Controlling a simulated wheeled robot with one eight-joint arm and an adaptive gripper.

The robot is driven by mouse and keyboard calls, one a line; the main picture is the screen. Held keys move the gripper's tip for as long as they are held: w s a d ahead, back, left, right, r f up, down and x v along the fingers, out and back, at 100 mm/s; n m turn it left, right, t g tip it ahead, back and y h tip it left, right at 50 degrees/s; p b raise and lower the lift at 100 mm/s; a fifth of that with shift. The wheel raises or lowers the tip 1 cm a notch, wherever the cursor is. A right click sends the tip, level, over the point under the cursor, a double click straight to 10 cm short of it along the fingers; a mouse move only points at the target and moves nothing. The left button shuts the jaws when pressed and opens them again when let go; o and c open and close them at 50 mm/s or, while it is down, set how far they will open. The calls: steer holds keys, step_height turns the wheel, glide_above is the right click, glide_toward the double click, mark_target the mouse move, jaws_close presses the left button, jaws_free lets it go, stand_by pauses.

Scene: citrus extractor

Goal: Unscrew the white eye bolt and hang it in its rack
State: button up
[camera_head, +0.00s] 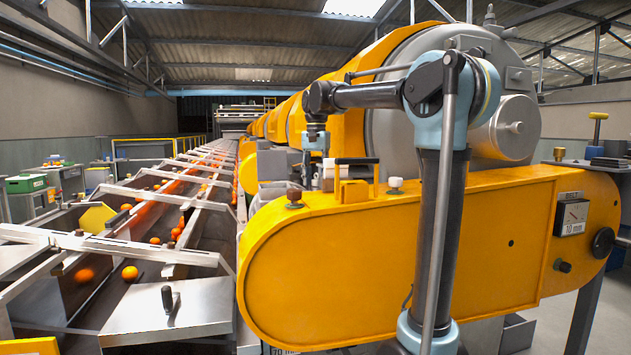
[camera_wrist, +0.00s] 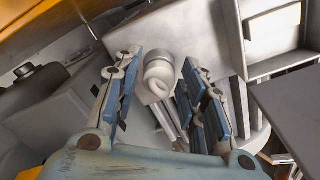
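The white eye bolt (camera_wrist: 160,78) shows in the wrist view, its ring facing my camera, at a pale grey metal block. My gripper (camera_wrist: 158,72) is open, with one blue-padded finger to the left of the bolt and one to the right. Gaps show on both sides, so the fingers do not appear to touch it. In the head view my gripper (camera_head: 312,160) points down behind the yellow cover's top edge; its fingertips and the bolt are hard to make out there. I cannot identify the bolt's rack in either view.
The yellow cover (camera_head: 400,255) fills the front right, with a black handle (camera_head: 357,161), a dark knob (camera_head: 293,196) and a white knob (camera_head: 395,184) on top. A conveyor frame (camera_head: 130,245) with oranges runs along the left. A grey open box (camera_wrist: 272,22) sits upper right in the wrist view.

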stand_by(0.3)
steer(key=shift+m, duration=1)
steer(key=shift+a+m, duration=0.1)
steer(key=shift+m, duration=0.8)
steer(key=shift+m, duration=0.8)
steer(key=shift+m, duration=0.9)
